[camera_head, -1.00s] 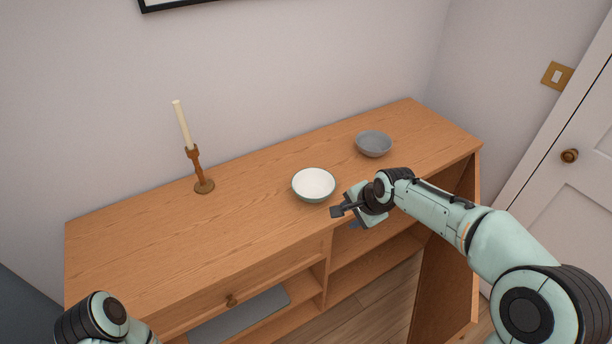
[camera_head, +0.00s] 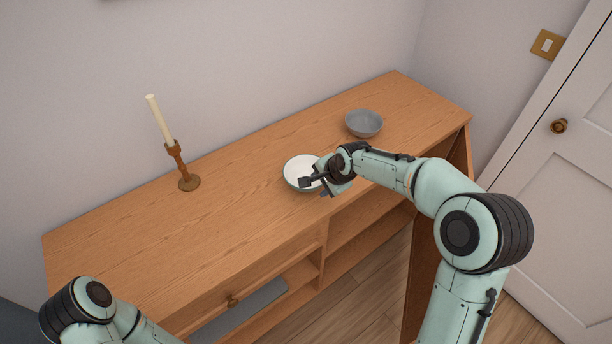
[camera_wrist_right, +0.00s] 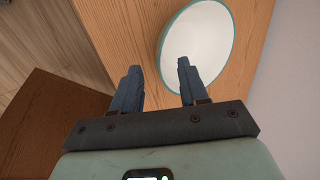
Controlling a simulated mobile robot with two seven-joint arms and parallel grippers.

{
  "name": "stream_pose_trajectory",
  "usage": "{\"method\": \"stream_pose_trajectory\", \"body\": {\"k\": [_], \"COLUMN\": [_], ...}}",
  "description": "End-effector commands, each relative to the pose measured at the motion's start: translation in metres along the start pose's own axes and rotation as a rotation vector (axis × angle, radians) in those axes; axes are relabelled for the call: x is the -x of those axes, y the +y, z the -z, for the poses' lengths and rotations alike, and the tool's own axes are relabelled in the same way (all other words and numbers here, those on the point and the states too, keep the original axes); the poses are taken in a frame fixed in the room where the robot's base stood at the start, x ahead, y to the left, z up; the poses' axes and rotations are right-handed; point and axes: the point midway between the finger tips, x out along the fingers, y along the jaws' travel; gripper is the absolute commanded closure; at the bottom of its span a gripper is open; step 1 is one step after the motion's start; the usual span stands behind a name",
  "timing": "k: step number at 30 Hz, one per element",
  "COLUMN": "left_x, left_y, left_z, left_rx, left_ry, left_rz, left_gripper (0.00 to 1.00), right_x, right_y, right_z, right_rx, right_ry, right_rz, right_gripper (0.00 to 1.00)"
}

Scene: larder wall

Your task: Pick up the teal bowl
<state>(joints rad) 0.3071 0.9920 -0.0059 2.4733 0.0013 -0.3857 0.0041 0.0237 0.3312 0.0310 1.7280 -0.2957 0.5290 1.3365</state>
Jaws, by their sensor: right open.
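The teal bowl (camera_head: 298,168) stands upright on the wooden cabinet top, with a white inside and a teal rim. It also shows in the right wrist view (camera_wrist_right: 203,40). My right gripper (camera_head: 314,188) is open and empty at the bowl's near right side, covering part of its rim. In the wrist view (camera_wrist_right: 158,66), one finger overlaps the bowl's inside and the other lies outside the rim. I cannot tell how high the fingertips are above it. My left gripper is out of view; only part of my left arm shows at lower left.
A grey bowl (camera_head: 364,123) stands farther right on the cabinet top (camera_head: 150,235). A candle in a wooden holder (camera_head: 180,168) stands at the back left. The wall is behind, and a white door (camera_head: 560,170) is at right. The left of the top is clear.

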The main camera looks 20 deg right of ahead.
Motion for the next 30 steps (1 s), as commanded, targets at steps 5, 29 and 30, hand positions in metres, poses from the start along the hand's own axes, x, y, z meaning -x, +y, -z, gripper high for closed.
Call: {"method": "stream_pose_trajectory", "body": {"k": [5, 29, 30], "left_x": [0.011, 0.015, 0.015], "left_y": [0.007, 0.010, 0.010], "left_z": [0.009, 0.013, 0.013], "left_rx": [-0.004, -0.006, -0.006], "left_ry": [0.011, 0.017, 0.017], "left_rz": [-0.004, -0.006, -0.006], "left_gripper": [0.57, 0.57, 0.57], "right_x": [-0.023, -0.051, -0.051], "right_y": [-0.002, -0.002, -0.002], "right_z": [0.003, 0.003, 0.003], "right_rx": [-0.001, 0.000, 0.000], "right_ry": [-0.001, 0.001, 0.001], "right_rz": [-0.004, 0.001, 0.001], "right_gripper": [0.56, 1.00, 1.00]}}
